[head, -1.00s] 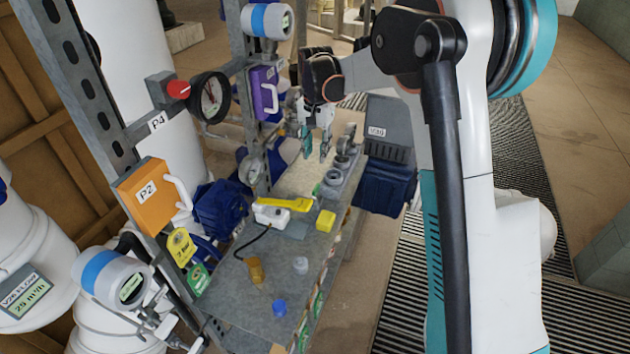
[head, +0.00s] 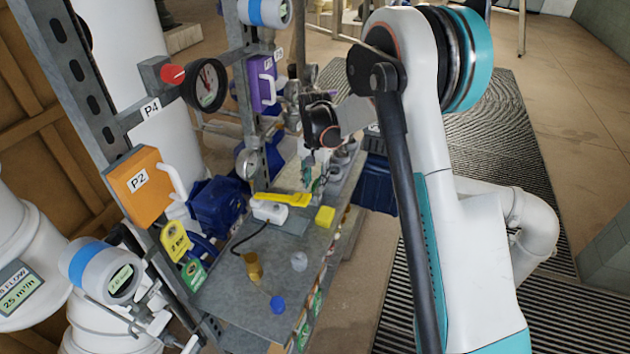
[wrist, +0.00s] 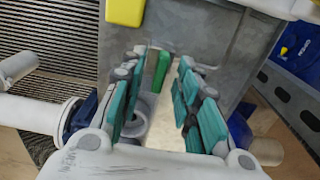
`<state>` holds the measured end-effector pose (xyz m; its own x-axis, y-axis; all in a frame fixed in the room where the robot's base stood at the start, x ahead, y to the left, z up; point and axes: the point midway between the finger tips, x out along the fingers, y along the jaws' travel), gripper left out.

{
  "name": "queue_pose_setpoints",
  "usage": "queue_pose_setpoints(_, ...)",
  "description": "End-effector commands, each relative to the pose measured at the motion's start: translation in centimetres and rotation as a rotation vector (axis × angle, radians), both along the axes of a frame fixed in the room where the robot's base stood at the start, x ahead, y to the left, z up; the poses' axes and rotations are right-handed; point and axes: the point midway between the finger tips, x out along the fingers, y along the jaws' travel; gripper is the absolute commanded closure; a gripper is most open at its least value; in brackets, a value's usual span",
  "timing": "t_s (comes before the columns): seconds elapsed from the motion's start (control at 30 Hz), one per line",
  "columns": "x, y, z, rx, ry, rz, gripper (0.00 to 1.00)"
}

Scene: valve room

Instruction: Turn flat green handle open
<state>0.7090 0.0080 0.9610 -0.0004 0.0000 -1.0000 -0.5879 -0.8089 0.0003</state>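The flat green handle (wrist: 162,70) shows in the wrist view as a narrow upright green bar above the bench, beside a grey round fitting (wrist: 141,108). My gripper (wrist: 160,82) is open, with teal-padded fingers on the left and right of the handle in the picture. I see a gap between the handle and each finger row. I cannot tell how deep the handle sits between the fingers. In the head view my gripper (head: 306,176) points down over the far part of the bench, and its fingers and wrist largely hide the handle there.
The grey bench (head: 225,297) carries a yellow tool (head: 285,200), a yellow block (head: 325,217), a brass fitting (head: 252,266), a clear cup (head: 299,261) and a blue cap (head: 278,304). An orange box (head: 140,187) and a gauge (head: 207,85) stand at left.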

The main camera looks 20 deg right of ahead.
Motion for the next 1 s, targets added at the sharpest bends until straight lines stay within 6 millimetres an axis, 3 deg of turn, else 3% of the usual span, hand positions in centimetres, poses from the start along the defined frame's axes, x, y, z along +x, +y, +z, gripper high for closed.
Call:
queue_pose_setpoints(0.23,0.00,0.00,-0.03,0.000,0.000,0.000,0.70)
queue_pose_setpoints(0.37,0.00,0.00,-0.02,0.000,0.000,0.000,0.99)
queue_pose_setpoints(0.73,0.01,0.01,-0.01,0.000,0.000,0.015,1.00)
queue_pose_setpoints(1.0,0.03,0.00,-0.04,0.000,0.000,0.132,1.00)
